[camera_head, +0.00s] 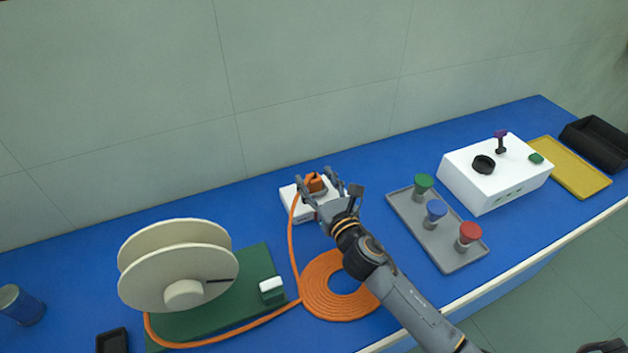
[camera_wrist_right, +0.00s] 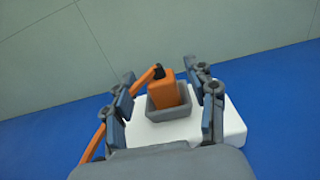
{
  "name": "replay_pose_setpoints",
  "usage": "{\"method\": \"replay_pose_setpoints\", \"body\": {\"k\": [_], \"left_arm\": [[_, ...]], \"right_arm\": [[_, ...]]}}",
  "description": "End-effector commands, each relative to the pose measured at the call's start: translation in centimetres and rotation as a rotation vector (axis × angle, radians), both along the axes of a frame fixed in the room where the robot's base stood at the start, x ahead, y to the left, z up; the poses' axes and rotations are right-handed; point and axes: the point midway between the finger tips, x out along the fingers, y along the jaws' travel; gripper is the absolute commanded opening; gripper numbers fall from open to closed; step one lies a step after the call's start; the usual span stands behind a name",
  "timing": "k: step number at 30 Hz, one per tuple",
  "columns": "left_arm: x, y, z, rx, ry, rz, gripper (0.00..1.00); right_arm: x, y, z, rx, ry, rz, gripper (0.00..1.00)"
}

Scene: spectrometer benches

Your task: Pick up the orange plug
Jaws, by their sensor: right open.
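The orange plug (camera_head: 314,183) stands in a grey socket on a white block (camera_head: 289,200) near the back of the blue table. In the right wrist view the plug (camera_wrist_right: 166,90) is upright, slightly tilted, in the grey holder (camera_wrist_right: 168,112), with an orange cable running down to the left. My right gripper (camera_head: 325,184) is open around the plug, with one finger on each side. In the wrist view its fingers (camera_wrist_right: 163,88) show gaps to the plug on both sides. My left gripper is not seen.
The orange cable coil (camera_head: 338,308) lies in front, near a cream reel (camera_head: 180,262) on a green base (camera_head: 262,262). To the right are a grey tray (camera_head: 420,232) with green, blue and red-topped pieces, a white box (camera_head: 495,178), a yellow tray (camera_head: 570,170) and a black bin (camera_head: 597,140).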

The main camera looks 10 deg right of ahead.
Motion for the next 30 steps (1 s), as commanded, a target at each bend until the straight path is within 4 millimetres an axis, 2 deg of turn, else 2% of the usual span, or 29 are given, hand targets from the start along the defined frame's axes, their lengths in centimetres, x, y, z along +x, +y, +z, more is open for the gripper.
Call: {"method": "replay_pose_setpoints", "body": {"k": [4, 12, 13, 14, 21, 30], "left_arm": [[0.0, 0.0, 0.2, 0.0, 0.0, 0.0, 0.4], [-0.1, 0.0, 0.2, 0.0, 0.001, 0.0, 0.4], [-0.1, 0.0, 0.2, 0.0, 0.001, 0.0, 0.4], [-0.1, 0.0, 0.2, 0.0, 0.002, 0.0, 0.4], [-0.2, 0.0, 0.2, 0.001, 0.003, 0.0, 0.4], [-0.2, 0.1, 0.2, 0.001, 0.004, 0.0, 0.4]], "right_arm": [[1.8, 0.3, 0.1, 0.001, 0.0, -0.001, 0.57], [2.2, 0.4, 0.0, -0.001, 0.0, -0.001, 0.57], [2.2, 0.4, 0.0, -0.001, 0.0, -0.001, 0.55], [2.2, 0.4, 0.0, -0.001, 0.0, -0.001, 0.48], [2.2, 0.4, 0.0, -0.001, 0.001, -0.001, 0.0], [2.2, 0.4, 0.1, -0.001, 0.0, 0.0, 0.0]]}}
